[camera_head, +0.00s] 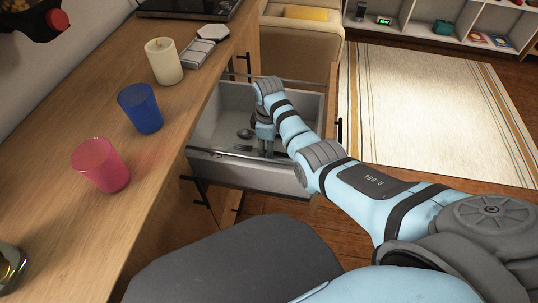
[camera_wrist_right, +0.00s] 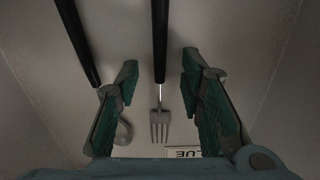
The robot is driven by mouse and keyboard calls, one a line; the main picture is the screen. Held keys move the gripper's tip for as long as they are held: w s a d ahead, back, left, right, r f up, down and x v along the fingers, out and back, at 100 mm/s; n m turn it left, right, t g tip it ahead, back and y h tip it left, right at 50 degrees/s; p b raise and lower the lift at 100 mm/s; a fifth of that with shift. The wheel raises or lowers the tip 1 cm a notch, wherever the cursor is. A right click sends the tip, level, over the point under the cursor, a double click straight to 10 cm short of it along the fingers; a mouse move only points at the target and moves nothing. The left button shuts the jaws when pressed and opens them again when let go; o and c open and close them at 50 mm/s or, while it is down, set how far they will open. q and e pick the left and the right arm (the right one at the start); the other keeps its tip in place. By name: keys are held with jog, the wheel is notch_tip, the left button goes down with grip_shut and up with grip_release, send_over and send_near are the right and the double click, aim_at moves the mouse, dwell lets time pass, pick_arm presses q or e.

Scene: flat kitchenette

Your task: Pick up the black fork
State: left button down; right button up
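The black fork (camera_wrist_right: 160,124) lies on the drawer bottom in the right wrist view, its black handle running up to the top edge and its grey tines toward my wrist. My right gripper (camera_wrist_right: 160,80) is open, with one finger on each side of the fork and a gap to both. In the head view my right gripper (camera_head: 265,145) points down into the open drawer (camera_head: 210,125) and hides the fork there. My left gripper is not in view.
A second black-handled utensil (camera_wrist_right: 78,42), seemingly a spoon, lies left of the fork, partly behind a finger. A white label (camera_wrist_right: 184,152) lies near the tines. A pink cup (camera_head: 100,165), blue cup (camera_head: 140,108) and candle (camera_head: 163,62) stand on the counter (camera_head: 125,215).

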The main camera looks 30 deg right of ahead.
jog(key=shift+r, duration=0.15)
grip_shut()
